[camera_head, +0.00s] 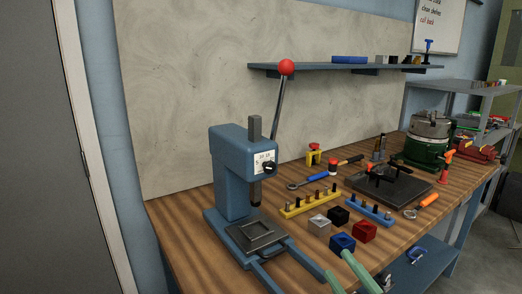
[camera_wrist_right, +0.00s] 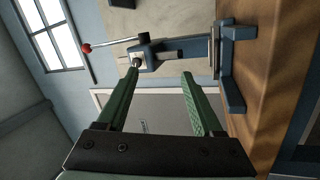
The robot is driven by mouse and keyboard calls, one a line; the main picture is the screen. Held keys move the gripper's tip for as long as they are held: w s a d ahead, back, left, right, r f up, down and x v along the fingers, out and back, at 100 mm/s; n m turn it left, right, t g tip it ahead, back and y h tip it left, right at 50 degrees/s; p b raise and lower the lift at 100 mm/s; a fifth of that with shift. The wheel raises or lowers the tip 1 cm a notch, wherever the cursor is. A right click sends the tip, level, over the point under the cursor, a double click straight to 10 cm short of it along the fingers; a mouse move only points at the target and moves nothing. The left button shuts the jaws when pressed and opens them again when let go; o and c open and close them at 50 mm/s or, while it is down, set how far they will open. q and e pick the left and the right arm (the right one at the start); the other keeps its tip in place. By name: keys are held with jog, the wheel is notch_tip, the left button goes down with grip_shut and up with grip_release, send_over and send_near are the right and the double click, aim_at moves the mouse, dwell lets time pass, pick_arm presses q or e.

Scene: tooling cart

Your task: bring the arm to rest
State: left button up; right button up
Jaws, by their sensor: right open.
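My right gripper (camera_head: 337,264) shows at the bottom of the head view, its two green fingers reaching in over the front of the wooden bench, close to the dark blue block (camera_head: 342,243). In the right wrist view my right gripper (camera_wrist_right: 159,73) has its fingers wide apart with nothing between them. The blue arbor press (camera_head: 232,160) stands to the left of the gripper in the head view. In the wrist view the press (camera_wrist_right: 230,65) appears sideways beyond the fingertips. My left gripper is in neither view.
Black, silver and red blocks (camera_head: 364,231) sit near the blue one. A yellow rack (camera_head: 310,206) and a blue rack (camera_head: 369,211) stand behind. A dark plate (camera_head: 390,186) and green machine (camera_head: 428,148) are farther right. The press's red-knobbed lever (camera_head: 286,68) rises high.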

jog(key=s+d+f+m+g+h+p, duration=0.1)
jog(key=s+f+m+g+h+p, duration=0.2)
jog(key=f+m, duration=0.4)
jog(key=s+d+f+m+g+h+p, duration=0.1)
jog(key=s+f+m+g+h+p, duration=0.3)
jog(key=f, duration=0.6)
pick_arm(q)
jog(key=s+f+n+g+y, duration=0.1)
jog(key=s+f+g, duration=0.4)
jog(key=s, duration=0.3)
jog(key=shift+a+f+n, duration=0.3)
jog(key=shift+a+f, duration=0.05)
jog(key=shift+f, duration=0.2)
pick_arm(e)
jog(key=s+f+m+g, duration=0.3)
jog(key=s+f+m, duration=0.3)
jog(key=s+f, duration=0.3)
jog(key=s+a, duration=0.1)
jog(key=s, duration=0.3)
jog(key=shift+s+m, duration=0.4)
